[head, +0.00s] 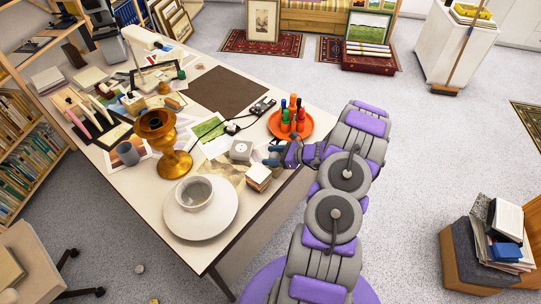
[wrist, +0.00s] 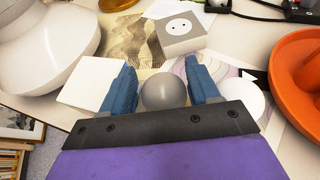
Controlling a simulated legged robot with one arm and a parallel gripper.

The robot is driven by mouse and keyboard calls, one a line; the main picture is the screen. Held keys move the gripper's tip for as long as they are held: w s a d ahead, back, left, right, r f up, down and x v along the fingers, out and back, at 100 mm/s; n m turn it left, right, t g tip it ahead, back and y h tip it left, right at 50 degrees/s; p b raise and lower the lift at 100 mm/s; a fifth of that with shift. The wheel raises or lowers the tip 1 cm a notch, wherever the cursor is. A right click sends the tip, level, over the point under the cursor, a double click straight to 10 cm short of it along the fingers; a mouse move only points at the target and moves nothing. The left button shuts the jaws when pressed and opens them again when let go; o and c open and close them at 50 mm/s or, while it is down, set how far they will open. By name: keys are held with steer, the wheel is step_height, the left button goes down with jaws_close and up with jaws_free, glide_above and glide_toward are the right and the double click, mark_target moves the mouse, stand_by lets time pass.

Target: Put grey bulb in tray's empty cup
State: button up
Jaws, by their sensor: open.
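The grey bulb (wrist: 163,92) shows as a round grey ball in the wrist view, between the two blue fingers of my gripper (wrist: 162,76). My gripper is open, with a gap visible beside the bulb. The bulb's lower part is hidden by the gripper's dark bar. In the head view my gripper (head: 281,155) is low over the table's right edge, and I cannot make out the bulb there. The orange tray (head: 274,127) lies just beyond it, carrying several coloured upright pieces. The tray's rim (wrist: 283,82) shows at the right of the wrist view. I cannot tell an empty cup.
A white rounded object (wrist: 243,98) sits right of the right finger. A white socket box (head: 241,150) and a small block stack (head: 258,177) stand left of my gripper. A white bowl on a plate (head: 200,222), a gold goblet (head: 170,163) and a black power strip (head: 263,106) are nearby.

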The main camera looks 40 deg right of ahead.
steer(key=p+v, duration=0.2)
steer(key=v, duration=0.8)
steer(key=w+a+r+n+g+y, duration=0.35)
steer(key=a+r+n, duration=0.35)
steer(key=a+r, duration=0.45)
steer(key=s+a+r+n+g, duration=0.25)
steer(key=a+r+n, duration=0.2)
steer(key=a, duration=0.45)
steer(key=s+a+r+n+g, duration=0.2)
steer(key=a+r+n+g, duration=0.25)
steer(key=a, duration=0.45)
steer(key=s+a+r+n+g+h, duration=0.3)
steer(key=s+a+r+n+h, duration=0.2)
steer(key=s+a+n, duration=0.45)
steer(key=s+d+r+n+h, duration=0.1)
steer(key=s+n+h, duration=0.1)
steer(key=s, duration=0.5)
steer(key=s+d+r+n+h, duration=0.1)
steer(key=s+d+n+h, duration=0.1)
steer(key=s, duration=0.5)
steer(key=shift+s+d+r+h, duration=0.2)
steer(key=shift+d+r+h, duration=0.05)
steer(key=shift+h, duration=0.5)
steer(key=shift+d, duration=0.1)
